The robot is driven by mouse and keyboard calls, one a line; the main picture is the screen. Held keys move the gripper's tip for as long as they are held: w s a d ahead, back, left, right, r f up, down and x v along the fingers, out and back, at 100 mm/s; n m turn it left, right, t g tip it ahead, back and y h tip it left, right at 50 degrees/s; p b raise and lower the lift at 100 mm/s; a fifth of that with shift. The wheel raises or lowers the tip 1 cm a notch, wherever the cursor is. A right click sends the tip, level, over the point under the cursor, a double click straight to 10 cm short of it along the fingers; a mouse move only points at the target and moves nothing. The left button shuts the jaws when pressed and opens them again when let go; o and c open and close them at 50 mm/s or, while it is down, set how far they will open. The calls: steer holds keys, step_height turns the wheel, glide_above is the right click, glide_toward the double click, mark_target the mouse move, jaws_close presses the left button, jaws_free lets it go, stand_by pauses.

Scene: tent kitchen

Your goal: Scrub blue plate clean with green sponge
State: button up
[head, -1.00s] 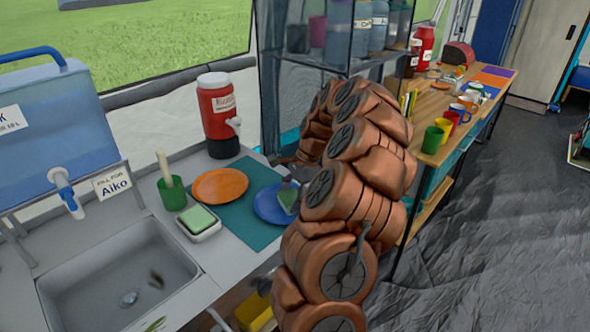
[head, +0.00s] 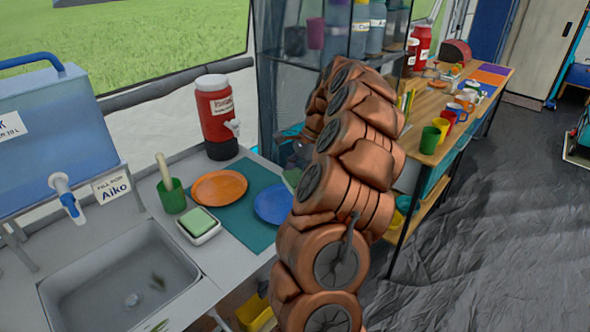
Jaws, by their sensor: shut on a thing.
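The blue plate (head: 272,203) lies on a teal mat (head: 240,222) on the counter right of the sink. My copper arm hides its right edge, and its visible surface looks plain blue. My gripper (head: 293,168) is a small dark shape beside the arm, mostly hidden behind it. It is shut on the green sponge (head: 291,178), of which only a small part shows. The sponge appears above and beyond the plate's far right side, apart from it.
A green block (head: 201,220) sits in a white dish (head: 205,237) beside the sink (head: 120,280). An orange plate (head: 220,188) lies left of the blue one. A green cup (head: 172,196) holding a brush and a red dispenser (head: 217,115) stand nearby. A shelf (head: 330,62) rises behind my arm.

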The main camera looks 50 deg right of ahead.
steer(key=shift+r, duration=1.1)
steer(key=shift+w+a, duration=0.1)
